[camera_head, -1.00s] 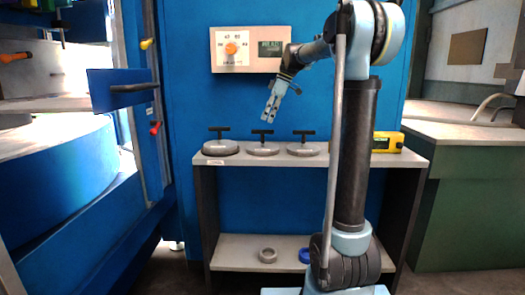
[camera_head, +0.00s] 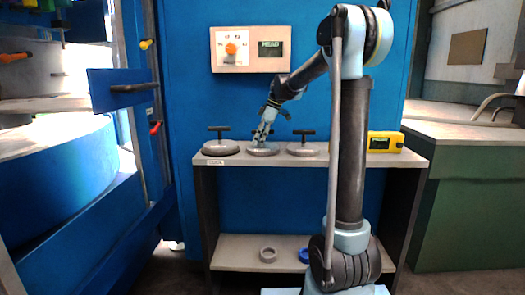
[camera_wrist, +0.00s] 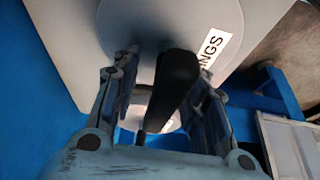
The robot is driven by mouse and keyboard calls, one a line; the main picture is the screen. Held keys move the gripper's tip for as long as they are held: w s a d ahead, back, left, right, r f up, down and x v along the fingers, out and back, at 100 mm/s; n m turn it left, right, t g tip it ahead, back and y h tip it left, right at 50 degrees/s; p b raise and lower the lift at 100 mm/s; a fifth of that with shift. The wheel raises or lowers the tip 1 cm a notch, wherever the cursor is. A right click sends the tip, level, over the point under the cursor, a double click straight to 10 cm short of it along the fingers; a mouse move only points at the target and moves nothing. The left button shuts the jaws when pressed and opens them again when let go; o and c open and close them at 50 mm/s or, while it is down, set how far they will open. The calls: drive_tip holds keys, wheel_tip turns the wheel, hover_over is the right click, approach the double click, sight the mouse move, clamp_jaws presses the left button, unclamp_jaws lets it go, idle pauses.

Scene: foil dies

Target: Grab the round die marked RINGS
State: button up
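Three round grey dies with black T-handles stand in a row on the top shelf: left (camera_head: 221,149), middle (camera_head: 263,151) and right (camera_head: 303,151). My gripper (camera_head: 261,137) is down at the middle die's handle, pointing downward. In the wrist view, a grey disc (camera_wrist: 165,25) carries a white label (camera_wrist: 213,52) whose readable end is "NGS". Its black handle (camera_wrist: 174,80) lies between my two fingers (camera_wrist: 168,75). The fingers stand apart, with a gap visible at the left of the handle. Part of the label is hidden behind the handle and right finger.
A yellow device (camera_head: 386,142) sits at the shelf's right end. A panel with an orange knob (camera_head: 231,48) is on the blue wall above. The lower shelf (camera_head: 236,255) holds a grey ring (camera_head: 267,254) and a blue ring (camera_head: 304,255). The left and right dies stand close beside my gripper.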

drive_tip(key=shift+f, duration=0.15)
clamp_jaws()
idle(0.4)
